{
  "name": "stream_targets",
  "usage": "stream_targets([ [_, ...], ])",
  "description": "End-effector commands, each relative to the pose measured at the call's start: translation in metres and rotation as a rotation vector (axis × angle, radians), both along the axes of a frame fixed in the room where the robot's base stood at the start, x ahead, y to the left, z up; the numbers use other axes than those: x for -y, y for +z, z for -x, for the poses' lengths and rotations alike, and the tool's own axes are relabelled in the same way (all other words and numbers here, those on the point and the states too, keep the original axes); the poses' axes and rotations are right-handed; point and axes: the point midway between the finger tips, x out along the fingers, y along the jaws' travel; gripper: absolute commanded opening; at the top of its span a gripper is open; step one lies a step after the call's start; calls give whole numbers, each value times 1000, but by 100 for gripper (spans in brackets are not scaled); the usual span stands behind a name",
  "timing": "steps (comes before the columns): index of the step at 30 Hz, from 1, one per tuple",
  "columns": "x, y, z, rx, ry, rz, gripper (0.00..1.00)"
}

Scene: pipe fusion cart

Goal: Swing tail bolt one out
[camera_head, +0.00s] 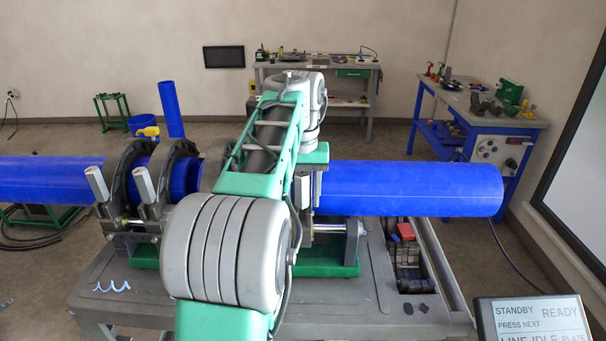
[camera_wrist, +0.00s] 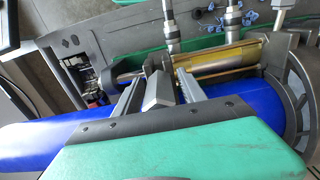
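In the wrist view, a grey bolt with a faceted grip (camera_wrist: 157,92) stands between the two fingers of my gripper (camera_wrist: 158,78). The fingers are apart, one on each side, with gaps visible; I see no firm contact. I cannot tell whether this is tail bolt one. In the head view my gripper (camera_head: 308,188) is over the right part of the clamp frame, and my arm hides most of that clamp. Two other grey bolts, one at far left (camera_head: 97,183) and one beside it (camera_head: 144,184), stand upright on the left clamps.
A blue pipe (camera_head: 420,187) runs on right of the clamps, and another blue pipe (camera_head: 45,179) on the left. A dark clamp ring (camera_wrist: 299,95) and a brass-coloured cylinder (camera_wrist: 225,66) are near my gripper. A status screen (camera_head: 531,319) stands at lower right.

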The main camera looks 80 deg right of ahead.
Motion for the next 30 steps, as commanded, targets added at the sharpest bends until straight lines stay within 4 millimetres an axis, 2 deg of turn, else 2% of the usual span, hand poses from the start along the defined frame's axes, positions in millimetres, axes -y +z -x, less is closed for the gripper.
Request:
stream_targets([
  [2,0,0,0,0,0,0,41],
  [11,0,0,0,0,1,0,16],
  [16,-4,-2,0,0,1,0,15],
  [22,-18,-5,4,0,1,-3,15],
  [30,-19,-4,4,0,1,-4,15],
])
